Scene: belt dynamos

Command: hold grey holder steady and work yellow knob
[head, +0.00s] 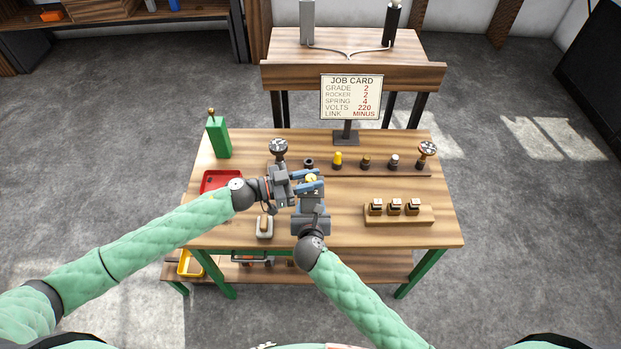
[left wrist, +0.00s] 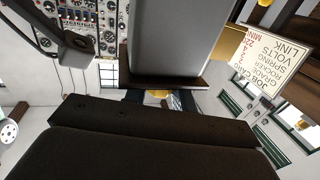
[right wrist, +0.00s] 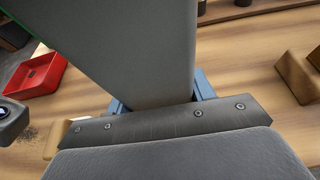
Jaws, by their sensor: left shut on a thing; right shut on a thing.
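The yellow knob (head: 311,178) shows in the head view between the blue fingertips of my left gripper (head: 309,180), which is shut on it from the left side. A small yellow part also shows in the left wrist view (left wrist: 158,93), mostly hidden. The grey holder (head: 312,199) is just below the knob, near the bench's middle, and is largely covered by the grippers. My right gripper (head: 311,206) comes from the front edge and is shut on the holder. A large grey shape fills much of the right wrist view, hiding the contact.
The wooden bench (head: 424,183) carries a red tray (head: 213,176), a green box (head: 218,138), a row of small parts at the back, and a wooden block (head: 399,222) with dark-topped pieces. A job card (head: 351,97) stands behind.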

